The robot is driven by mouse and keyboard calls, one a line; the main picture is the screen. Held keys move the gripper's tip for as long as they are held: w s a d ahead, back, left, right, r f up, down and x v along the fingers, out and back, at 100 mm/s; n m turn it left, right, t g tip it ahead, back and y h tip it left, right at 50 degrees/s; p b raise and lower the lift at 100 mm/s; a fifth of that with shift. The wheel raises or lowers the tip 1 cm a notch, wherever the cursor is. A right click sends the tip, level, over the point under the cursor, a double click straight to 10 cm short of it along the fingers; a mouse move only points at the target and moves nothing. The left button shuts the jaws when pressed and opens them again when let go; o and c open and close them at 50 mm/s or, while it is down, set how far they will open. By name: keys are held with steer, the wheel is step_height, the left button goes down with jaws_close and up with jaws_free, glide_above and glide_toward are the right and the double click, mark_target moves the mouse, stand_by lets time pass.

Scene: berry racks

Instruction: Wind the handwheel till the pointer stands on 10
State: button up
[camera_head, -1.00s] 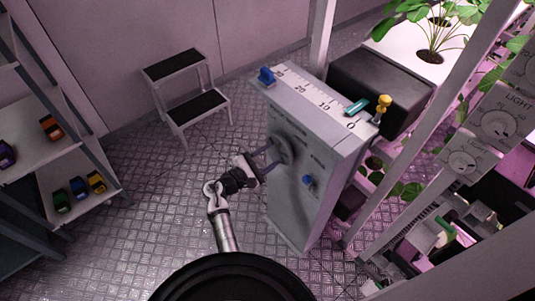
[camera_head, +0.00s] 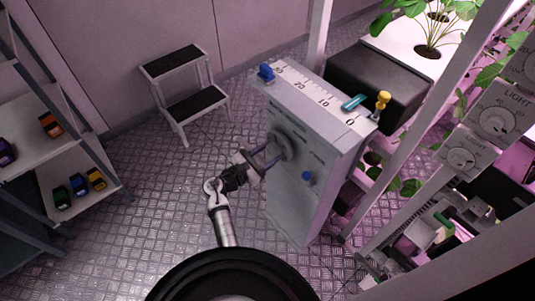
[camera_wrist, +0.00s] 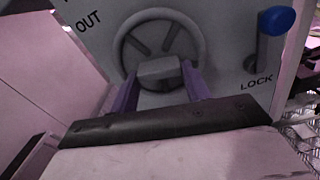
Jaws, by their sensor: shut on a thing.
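The grey handwheel (camera_head: 284,143) is on the side face of a tall grey cabinet (camera_head: 292,205). In the wrist view the handwheel (camera_wrist: 128,40) shows its round rim and spokes, with a grey block between my fingers. My gripper (camera_head: 272,155) is shut on the handwheel; its purple fingers (camera_wrist: 160,86) stand either side of that block. The teal pointer (camera_head: 354,102) lies beside the white scale (camera_head: 310,92) on the cabinet top, between 10 and 0. The exact contact is partly hidden by the wrist.
A blue lock lever (camera_head: 307,176) is right of the wheel; it also shows in the wrist view (camera_wrist: 277,20). A step stool (camera_head: 185,85) and a shelf with toy cars (camera_head: 60,160) stand left.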

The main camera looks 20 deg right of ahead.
stand_by(0.3)
steer(key=o, duration=1)
steer(key=shift+a, duration=0.1)
steer(key=b+v, duration=0.3)
steer(key=v, duration=1)
steer(key=shift+a+b, duration=0.35)
steer(key=shift+b, duration=0.05)
steer(key=shift+s, duration=0.1)
